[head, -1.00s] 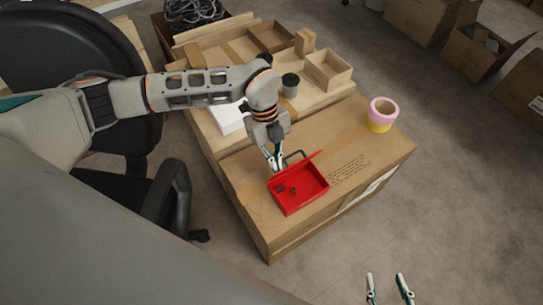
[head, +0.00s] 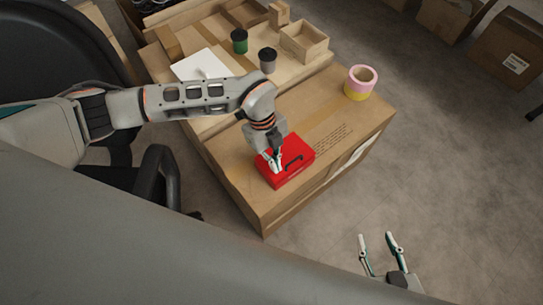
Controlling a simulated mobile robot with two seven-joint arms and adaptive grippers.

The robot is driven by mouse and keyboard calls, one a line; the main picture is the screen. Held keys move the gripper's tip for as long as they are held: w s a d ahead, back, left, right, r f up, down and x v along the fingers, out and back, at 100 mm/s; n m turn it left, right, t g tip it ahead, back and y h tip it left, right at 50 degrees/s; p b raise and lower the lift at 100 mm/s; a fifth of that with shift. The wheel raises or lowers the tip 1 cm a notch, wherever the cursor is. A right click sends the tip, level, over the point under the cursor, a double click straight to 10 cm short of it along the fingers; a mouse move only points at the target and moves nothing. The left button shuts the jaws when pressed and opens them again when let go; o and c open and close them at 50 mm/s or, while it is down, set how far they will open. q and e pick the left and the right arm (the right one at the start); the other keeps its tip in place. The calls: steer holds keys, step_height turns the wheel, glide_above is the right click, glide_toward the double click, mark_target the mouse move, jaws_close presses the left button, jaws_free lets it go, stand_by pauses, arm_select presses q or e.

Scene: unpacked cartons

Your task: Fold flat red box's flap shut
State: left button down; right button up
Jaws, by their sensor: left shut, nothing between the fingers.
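The flat red box (head: 300,150) lies on top of a large cardboard carton in the head view. My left gripper (head: 275,166) is shut and empty, pointing down at the left part of the lid. It seems to touch the lid, but I cannot tell for sure. My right gripper (head: 379,240) is open and empty at the bottom right, over the floor and apart from the carton.
The carton (head: 235,177) has free room around the box. A roll of pink and yellow tape (head: 360,83) stands at its right. Behind are a green cup (head: 239,41), a grey cup (head: 267,61), a white sheet (head: 201,64) and an open wooden box (head: 304,42). A black chair (head: 60,45) is at left.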

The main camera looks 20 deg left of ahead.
arm_select(q)
steer(key=shift+s+f, duration=0.1)
steer(key=shift+f, duration=0.2)
steer(key=r+p, duration=0.2)
steer(key=r, duration=0.1)
steer(key=shift+w+r, duration=0.2)
steer(key=shift+r, duration=0.05)
step_height(320, 180, up, 8)
steer(key=p, duration=0.5)
steer(key=shift+s+f+p, duration=0.2)
steer(key=shift+f+p, duration=0.05)
steer(key=shift+p, duration=0.15)
arm_select(e)
steer(key=r, duration=0.1)
steer(key=d+r, duration=0.1)
steer(key=shift+s+d+r+m+h, duration=0.1)
steer(key=shift+s+r+m+h, duration=0.2)
